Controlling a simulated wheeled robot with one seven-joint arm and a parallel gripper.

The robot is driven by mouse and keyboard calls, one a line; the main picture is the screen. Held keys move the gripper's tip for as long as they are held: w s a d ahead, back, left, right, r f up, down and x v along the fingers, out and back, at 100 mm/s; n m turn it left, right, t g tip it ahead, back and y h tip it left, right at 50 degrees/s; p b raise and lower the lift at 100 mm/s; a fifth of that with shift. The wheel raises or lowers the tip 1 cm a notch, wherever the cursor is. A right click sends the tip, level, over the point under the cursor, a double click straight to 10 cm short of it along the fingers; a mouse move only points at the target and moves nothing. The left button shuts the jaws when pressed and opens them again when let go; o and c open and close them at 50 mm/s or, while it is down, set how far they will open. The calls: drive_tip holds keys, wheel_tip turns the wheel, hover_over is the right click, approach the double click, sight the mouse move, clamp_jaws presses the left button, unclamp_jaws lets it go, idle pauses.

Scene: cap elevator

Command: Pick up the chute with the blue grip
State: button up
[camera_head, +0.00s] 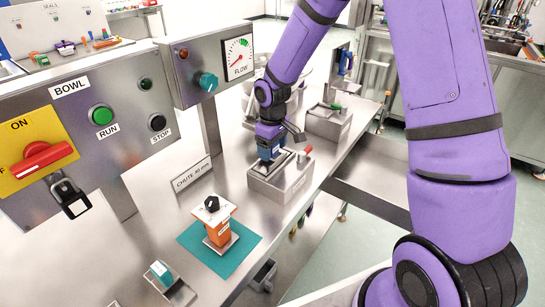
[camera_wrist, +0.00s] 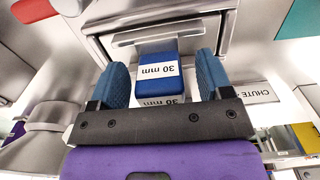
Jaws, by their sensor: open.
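The blue grip (camera_wrist: 155,51), labelled 30 mm, belongs to a metal chute seated in a grey metal holder (camera_wrist: 195,17). In the wrist view it lies between the two blue fingers of my gripper (camera_wrist: 161,76), with a visible gap on each side. My gripper is open and does not hold it. There my fingers and wrist hide most of the grip.
A second box (camera_head: 328,124) with a green tip stands behind. An orange block with a black knob (camera_head: 218,231) stands on a teal mat (camera_head: 243,243) in front. A control panel (camera_head: 85,130) rises at left.

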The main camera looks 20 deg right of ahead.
drive_tip(key=shift+c, duration=0.2)
drive_tip(key=c, duration=1.1)
drive_tip(key=shift+r, duration=0.65)
wheel_tip(320, 180, up, 2)
drive_tip(key=shift+r, duration=0.2)
drive_tip(key=s+d, duration=0.3)
drive_tip(key=s, duration=0.4)
drive_tip(key=s+d+r, duration=0.1)
drive_tip(key=s+d, duration=0.3)
drive_tip(key=s, duration=0.3)
drive_tip(key=shift+d, duration=0.25)
drive_tip(key=shift+s+r, duration=0.1)
